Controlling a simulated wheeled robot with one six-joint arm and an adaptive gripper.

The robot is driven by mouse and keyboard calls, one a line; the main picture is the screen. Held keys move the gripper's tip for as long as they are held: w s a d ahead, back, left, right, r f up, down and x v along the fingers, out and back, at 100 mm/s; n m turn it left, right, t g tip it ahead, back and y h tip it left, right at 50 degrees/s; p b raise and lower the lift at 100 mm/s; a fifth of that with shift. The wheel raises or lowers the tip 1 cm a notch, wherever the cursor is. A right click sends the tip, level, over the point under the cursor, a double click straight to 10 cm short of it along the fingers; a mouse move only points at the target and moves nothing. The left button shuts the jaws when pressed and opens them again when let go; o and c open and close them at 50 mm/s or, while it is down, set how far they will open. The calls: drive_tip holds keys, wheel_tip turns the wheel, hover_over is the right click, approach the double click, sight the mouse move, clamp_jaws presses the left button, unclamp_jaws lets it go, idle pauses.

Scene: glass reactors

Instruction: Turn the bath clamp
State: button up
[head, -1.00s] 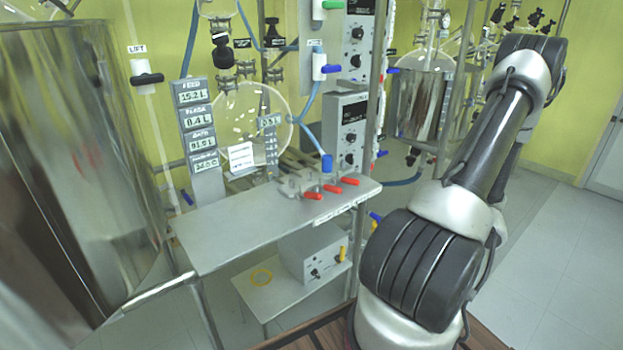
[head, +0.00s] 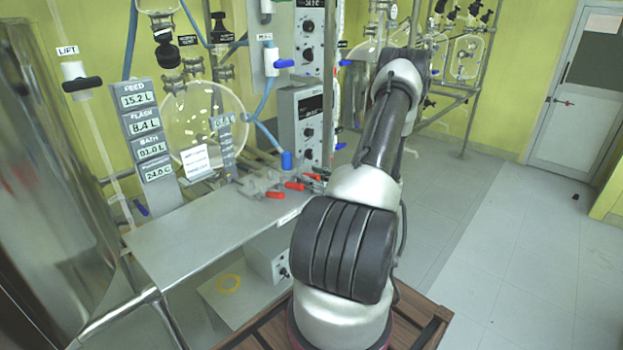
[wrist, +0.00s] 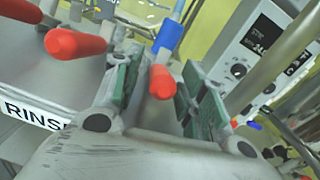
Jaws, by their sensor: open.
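Several clamps with red handles stand in a row on the grey metal bench (head: 190,238). In the head view I see a near red handle (head: 275,194), a middle one (head: 294,186) and a far one (head: 313,177). I cannot tell by label which is the bath clamp. In the wrist view my gripper (wrist: 163,66) is open. Its green-padded fingers stand either side of one red handle (wrist: 161,82), with gaps visible. Another red handle (wrist: 75,43) lies outside the left finger. In the head view my arm mostly hides the gripper.
A "RINSE" label (wrist: 32,112) is on the bench edge. A blue hose fitting (head: 287,160) rises behind the clamps. A grey control box (head: 306,125) and a glass flask (head: 205,130) stand behind. A large metal vessel (head: 50,170) is at left.

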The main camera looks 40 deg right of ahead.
drive_tip(key=shift+w, duration=0.35)
clamp_jaws()
drive_tip(key=shift+r, duration=0.1)
